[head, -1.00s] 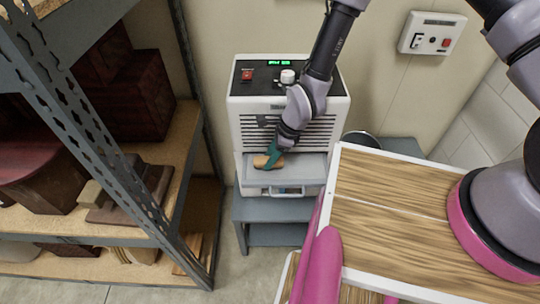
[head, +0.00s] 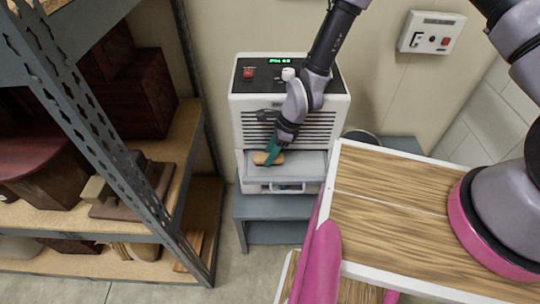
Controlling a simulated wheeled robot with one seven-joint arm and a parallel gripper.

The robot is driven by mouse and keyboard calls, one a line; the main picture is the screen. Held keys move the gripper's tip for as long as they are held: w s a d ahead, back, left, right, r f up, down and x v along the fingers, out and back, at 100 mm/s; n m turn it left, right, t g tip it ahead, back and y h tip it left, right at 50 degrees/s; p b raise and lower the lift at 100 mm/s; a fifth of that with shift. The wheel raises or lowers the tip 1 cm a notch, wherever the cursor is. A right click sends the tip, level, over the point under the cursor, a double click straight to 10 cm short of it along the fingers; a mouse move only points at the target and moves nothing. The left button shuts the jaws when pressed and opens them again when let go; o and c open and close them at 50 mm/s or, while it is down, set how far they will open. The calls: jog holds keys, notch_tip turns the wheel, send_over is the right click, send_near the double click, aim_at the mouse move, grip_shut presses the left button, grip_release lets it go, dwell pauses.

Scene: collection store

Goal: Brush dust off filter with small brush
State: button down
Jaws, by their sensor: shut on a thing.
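The brush is over the pale grey filter (head: 305,166), a flat panel or tray pulled out at the front of a white dehumidifier-like machine (head: 240,110). The brush lies at the left part of the filter; its bristles are hidden, and I cannot tell whether they touch. Dust on the filter is too small to make out.
The machine stands on a grey-blue stand (head: 270,208). Metal shelving (head: 160,215) with wooden objects is close on the left. My wood-topped base is at the right front. A dark round container (head: 361,137) stands right of the machine. A control box (head: 432,33) is on the wall.

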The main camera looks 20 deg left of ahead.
jog(key=shift+w+d+t, duration=0.1)
jog(key=shift+w+t, duration=0.2)
jog(key=shift+w, duration=0.3)
jog(key=shift+s+f, duration=0.1)
jog(key=shift+s, duration=0.05)
jog(key=shift+s+r, duration=0.15)
jog(key=shift+r, duration=0.75)
jog(key=shift+s+r, duration=0.15)
jog(key=shift+r, duration=0.75)
jog(key=shift+s+r, duration=0.1)
jog(key=shift+r, duration=1.1)
jog(key=shift+r, duration=1.5)
jog(key=shift+f, duration=3.85)
